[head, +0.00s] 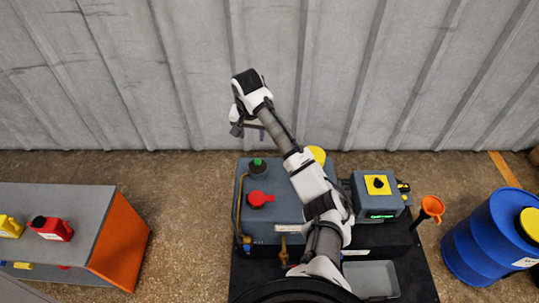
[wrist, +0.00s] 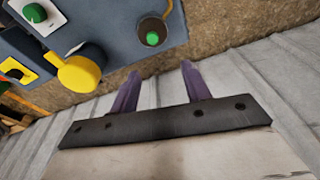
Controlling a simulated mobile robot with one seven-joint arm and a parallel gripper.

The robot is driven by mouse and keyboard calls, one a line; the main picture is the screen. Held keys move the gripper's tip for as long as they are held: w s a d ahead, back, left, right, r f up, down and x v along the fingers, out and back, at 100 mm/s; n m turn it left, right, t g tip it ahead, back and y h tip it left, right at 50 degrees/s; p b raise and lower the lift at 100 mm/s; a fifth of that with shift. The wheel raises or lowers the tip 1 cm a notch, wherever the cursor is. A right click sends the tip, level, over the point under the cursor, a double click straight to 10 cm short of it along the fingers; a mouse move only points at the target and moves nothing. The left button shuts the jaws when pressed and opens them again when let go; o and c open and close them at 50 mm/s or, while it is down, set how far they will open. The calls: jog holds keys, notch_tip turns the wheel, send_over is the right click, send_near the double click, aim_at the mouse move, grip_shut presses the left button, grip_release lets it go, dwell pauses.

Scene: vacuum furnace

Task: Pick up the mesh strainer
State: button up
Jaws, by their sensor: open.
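I cannot pick out a mesh strainer for certain. A dark round port (head: 258,170) with a green knob-like piece in it sits at the back left of the blue-grey machine (head: 284,222). In the wrist view the same kind of round port (wrist: 153,31) shows the green piece inside its rim; whether this is the strainer I cannot tell. My gripper (head: 254,129) is raised near the corrugated wall, behind the machine. In the wrist view its two purple fingers (wrist: 160,72) are apart, with nothing between them, clear of the port.
A red knob (head: 260,199) and a yellow cap (head: 318,155) are on the machine. A control box (head: 379,196), an orange funnel (head: 432,206) and a blue drum (head: 490,243) stand right. A bench (head: 70,215) with bottles stands left. Floor between bench and machine is clear.

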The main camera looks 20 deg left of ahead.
jog(key=d+f, duration=0.1)
jog(key=d, duration=0.1)
send_over(258, 161)
jog(key=shift+h, duration=0.3)
jog(key=f, duration=0.7)
jog(key=shift+s+d+f, duration=0.15)
jog(key=shift+d, duration=0.15)
jog(key=shift+a+f, duration=0.2)
jog(key=shift+f, duration=1.25)
jog(key=shift+a+f, duration=0.2)
jog(key=shift+f, duration=1.25)
grip_shut()
